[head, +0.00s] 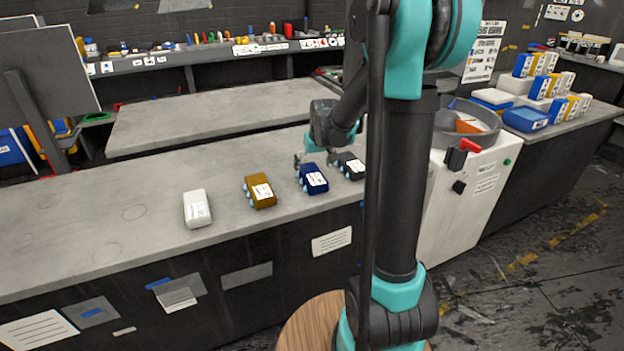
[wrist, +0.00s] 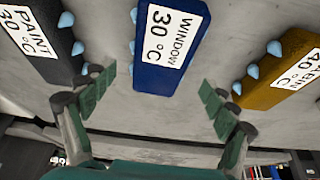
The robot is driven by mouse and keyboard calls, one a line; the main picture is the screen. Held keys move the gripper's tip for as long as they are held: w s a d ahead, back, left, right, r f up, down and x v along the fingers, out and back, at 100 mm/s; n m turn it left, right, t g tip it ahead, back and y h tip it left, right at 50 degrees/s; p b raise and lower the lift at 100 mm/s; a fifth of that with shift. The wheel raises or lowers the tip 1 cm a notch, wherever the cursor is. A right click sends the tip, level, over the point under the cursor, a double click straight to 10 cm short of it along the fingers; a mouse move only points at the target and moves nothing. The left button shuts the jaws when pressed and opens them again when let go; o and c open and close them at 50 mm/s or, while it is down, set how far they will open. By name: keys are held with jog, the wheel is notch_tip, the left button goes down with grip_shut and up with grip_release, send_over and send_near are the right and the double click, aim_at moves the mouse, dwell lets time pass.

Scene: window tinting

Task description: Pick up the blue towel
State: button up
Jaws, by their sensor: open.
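The blue towel (head: 313,178) is a dark blue folded block with a white label, lying on the grey counter between a yellow-brown one and a black one. In the wrist view the blue towel (wrist: 171,45) reads "WINDOW 30 °C" and has light blue knobs along its side. My gripper (head: 300,158) is just behind the blue towel in the head view. In the wrist view my gripper (wrist: 157,93) has its green fingers spread apart, with the towel ahead between them. The gripper is empty, and the towel appears to be outside its grasp.
A white towel (head: 197,208), a yellow-brown towel (head: 260,191) and a black towel (head: 348,166) lie in a row with the blue one on the counter (head: 100,215). A white machine (head: 470,190) stands right of the counter. The left counter top is clear.

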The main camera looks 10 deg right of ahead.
aim_at(312, 174)
jog(key=shift+s+x, duration=0.15)
jog(key=shift+x, duration=1.1)
jog(key=shift+s+x, duration=0.1)
jog(key=shift+x, duration=1.15)
jog(key=shift+s, duration=0.1)
jog(key=c, duration=1.4)
